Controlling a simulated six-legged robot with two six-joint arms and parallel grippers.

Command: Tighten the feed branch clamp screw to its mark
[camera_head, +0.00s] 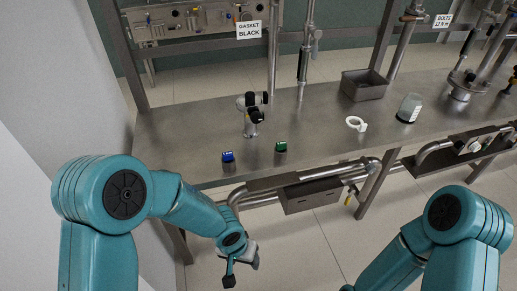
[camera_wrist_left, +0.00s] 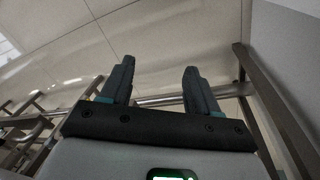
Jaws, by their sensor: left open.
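I cannot pick out the feed branch clamp screw or its mark for certain in either view. In the head view, a vertical steel pipe with fittings (camera_head: 304,62) rises at the back of the steel bench (camera_head: 190,125). A small grey-and-black device (camera_head: 252,114) stands on the bench. My left gripper (camera_head: 238,272) hangs low in front of the bench, apart from it. In the left wrist view its two fingers (camera_wrist_left: 157,85) are spread with nothing between them. My right arm shows at the bottom right, with its gripper out of frame.
A blue-topped block (camera_head: 228,157), a green-topped block (camera_head: 281,147), a white ring (camera_head: 356,124), a jar (camera_head: 409,108) and a steel bin (camera_head: 364,84) are on the bench. Pipes and a box (camera_head: 312,194) run below its front edge. Signs (camera_head: 249,30) read GASKET BLACK and BOLTS (camera_head: 443,20).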

